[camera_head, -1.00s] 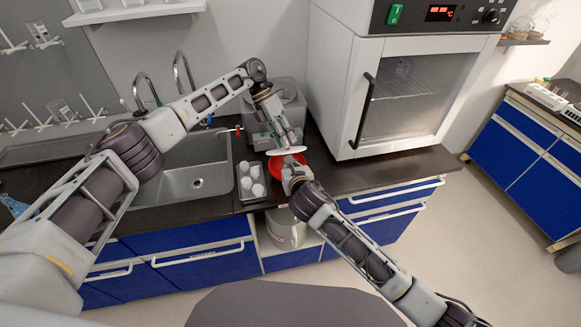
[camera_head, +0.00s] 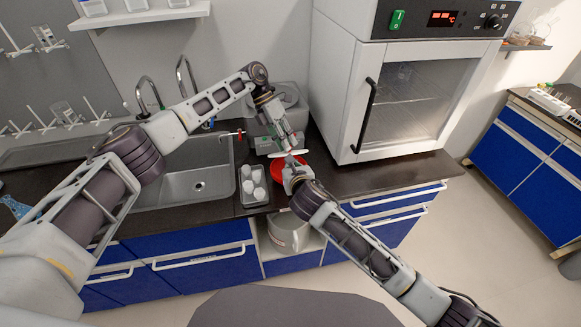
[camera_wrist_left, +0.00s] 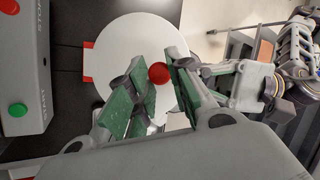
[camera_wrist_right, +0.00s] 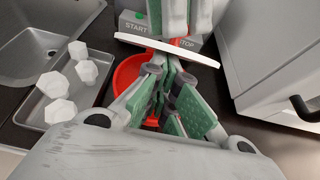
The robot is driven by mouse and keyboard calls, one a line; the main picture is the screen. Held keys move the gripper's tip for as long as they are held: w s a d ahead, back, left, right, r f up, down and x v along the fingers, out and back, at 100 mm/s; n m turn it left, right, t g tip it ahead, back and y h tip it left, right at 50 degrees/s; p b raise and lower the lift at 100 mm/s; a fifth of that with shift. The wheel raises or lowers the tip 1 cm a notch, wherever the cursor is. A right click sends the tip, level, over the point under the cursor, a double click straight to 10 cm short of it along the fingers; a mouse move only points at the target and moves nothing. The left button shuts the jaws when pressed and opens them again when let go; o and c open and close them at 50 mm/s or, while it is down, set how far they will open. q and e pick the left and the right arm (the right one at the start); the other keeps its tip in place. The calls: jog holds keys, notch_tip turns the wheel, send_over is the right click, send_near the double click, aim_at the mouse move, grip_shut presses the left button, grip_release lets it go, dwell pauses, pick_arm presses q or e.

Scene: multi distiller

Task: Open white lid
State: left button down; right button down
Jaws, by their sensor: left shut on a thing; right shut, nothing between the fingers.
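The white lid (camera_head: 281,155) is a round disc with a red knob (camera_wrist_left: 159,73). It is held above a red bowl (camera_head: 277,171) and shows nearly edge-on in the head view; its thin edge also shows in the right wrist view (camera_wrist_right: 150,43). My left gripper (camera_head: 290,149) reaches down from above and is shut on the knob. In the left wrist view the fingers (camera_wrist_left: 161,76) are on either side of it. My right gripper (camera_head: 291,166) is shut and empty, just below the lid and in front of the bowl. In the right wrist view its fingers (camera_wrist_right: 166,84) hide part of the bowl.
A grey device (camera_head: 262,145) with START and STOP buttons stands behind the bowl. A metal tray (camera_head: 246,200) with several white pieces lies left of the bowl, beside the sink (camera_head: 188,183). A large white oven (camera_head: 335,95) stands close on the right.

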pick_arm(q)
jog(key=shift+s+d+f, duration=0.2)
jog(key=shift+s+f, duration=0.05)
jog(key=shift+f, duration=0.05)
jog(key=c, duration=1.3)
grip_release()
jog(key=shift+w+f, duration=0.1)
jog(key=shift+o, duration=0.2)
jog(key=v, duration=1.2)
jog(key=shift+w, duration=0.15)
